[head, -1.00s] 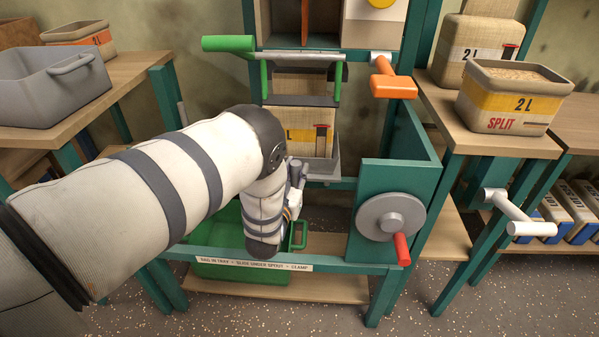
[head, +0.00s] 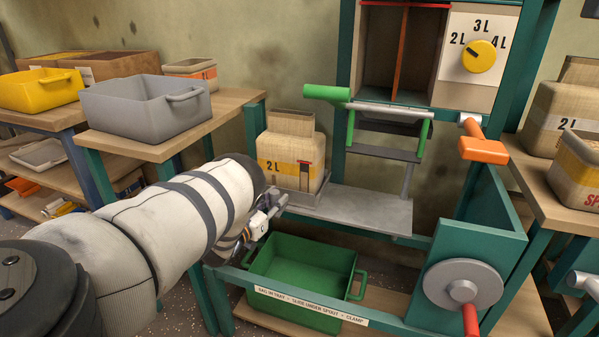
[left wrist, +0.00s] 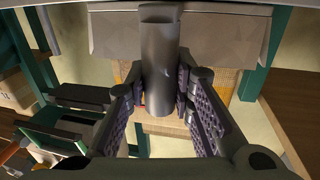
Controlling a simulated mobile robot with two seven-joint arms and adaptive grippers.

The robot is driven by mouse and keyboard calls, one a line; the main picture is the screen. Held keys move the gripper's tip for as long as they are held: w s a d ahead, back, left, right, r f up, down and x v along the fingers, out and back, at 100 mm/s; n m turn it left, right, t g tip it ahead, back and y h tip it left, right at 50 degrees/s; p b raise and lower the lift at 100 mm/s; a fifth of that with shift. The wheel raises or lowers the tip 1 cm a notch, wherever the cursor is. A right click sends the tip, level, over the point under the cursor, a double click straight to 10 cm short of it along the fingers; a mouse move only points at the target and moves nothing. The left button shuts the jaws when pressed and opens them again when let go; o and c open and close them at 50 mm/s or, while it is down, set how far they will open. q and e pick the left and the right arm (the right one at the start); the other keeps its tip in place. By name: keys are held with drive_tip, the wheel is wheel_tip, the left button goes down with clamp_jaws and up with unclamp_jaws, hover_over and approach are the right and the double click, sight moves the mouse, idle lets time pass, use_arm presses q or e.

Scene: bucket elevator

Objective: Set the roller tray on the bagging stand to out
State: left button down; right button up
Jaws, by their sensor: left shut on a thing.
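The roller tray (head: 308,201) is grey and sits at the left end of a grey bed on the green bagging stand, clear of the spout. A woven 2 L bag (head: 292,163) stands upright on it. My left gripper (head: 268,208) is at the tray's left front side, partly hidden by my wrist. In the left wrist view its fingers (left wrist: 160,88) are closed around a dark grey bar-like handle (left wrist: 160,55), with woven bag material (left wrist: 226,84) behind. My right gripper is not in view.
The grey bed (head: 370,213) is bare under the spout. A green bin (head: 300,275) stands below. The green clamp-side panel with a grey wheel (head: 462,286) and an orange handle (head: 483,150) are to the right. A grey tub (head: 145,108) sits on the left table.

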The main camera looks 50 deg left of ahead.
use_arm(q)
drive_tip(key=shift+s+a+b, duration=0.2)
drive_tip(key=shift+s+a, duration=0.45)
drive_tip(key=shift+a, duration=0.35)
drive_tip(key=shift+s+a+b, duration=0.15)
drive_tip(key=shift+s+a, duration=0.5)
drive_tip(key=shift+a, duration=0.35)
drive_tip(key=shift+a, duration=0.1)
drive_tip(key=c, duration=1.4)
unclamp_jaws()
drive_tip(key=shift+o, duration=0.2)
drive_tip(key=shift+s, duration=0.1)
drive_tip(key=v, duration=1.2)
